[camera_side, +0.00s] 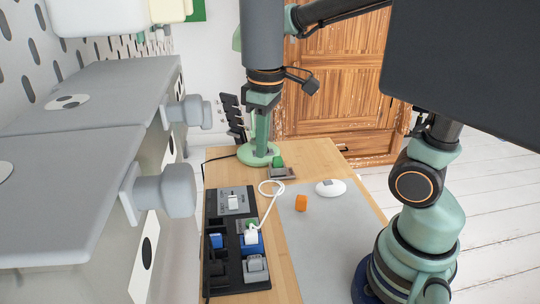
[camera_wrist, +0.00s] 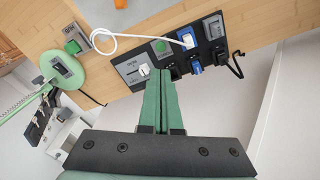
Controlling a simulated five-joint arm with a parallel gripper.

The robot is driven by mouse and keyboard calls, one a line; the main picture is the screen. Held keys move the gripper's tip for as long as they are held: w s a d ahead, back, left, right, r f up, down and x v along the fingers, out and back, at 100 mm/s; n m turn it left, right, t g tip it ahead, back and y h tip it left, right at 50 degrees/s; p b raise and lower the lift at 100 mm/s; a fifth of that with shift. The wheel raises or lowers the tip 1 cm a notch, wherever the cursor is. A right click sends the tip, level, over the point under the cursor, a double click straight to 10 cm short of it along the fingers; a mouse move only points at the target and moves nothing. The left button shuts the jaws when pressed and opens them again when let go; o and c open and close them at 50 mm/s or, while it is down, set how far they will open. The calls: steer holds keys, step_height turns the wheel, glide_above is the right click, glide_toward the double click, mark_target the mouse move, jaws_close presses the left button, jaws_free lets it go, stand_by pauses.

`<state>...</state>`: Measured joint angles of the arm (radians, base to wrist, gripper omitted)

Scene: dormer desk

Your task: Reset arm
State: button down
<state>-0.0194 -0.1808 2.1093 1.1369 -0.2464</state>
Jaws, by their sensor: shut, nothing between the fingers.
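My gripper (camera_side: 261,136) points down in the side view, in front of the round green lamp base at the far end of the desk. It is shut and empty. In the wrist view my green fingers (camera_wrist: 160,75) are pressed together, their tips appearing just below the black module panel. Whether they touch anything is hard to tell, but they look raised above the desk. My upper arm is partly hidden by a dark screen in the side view.
The black panel (camera_side: 222,275) holds a slider, blue parts and a plug with a white cable (camera_side: 270,208). A green-button box (camera_side: 280,169) sits behind it. An orange block (camera_side: 301,203) and white mouse (camera_side: 331,188) lie on the grey mat (camera_side: 320,250). Grey drawers (camera_side: 70,190) stand left.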

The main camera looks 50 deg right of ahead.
steer(key=shift+s+d+r+m+t, duration=0.1)
steer(key=shift+s+r+m+t, duration=0.35)
steer(key=shift+s+t, duration=0.3)
steer(key=shift+s+d+r+m+t, duration=0.1)
steer(key=shift+s+r+m+t, duration=0.25)
steer(key=shift+s+m+t, duration=0.4)
steer(key=shift+s+d+r+m+t, duration=0.1)
steer(key=shift+s+r+m+t, duration=0.3)
steer(key=shift+t, duration=0.5)
steer(key=shift+s, duration=0.1)
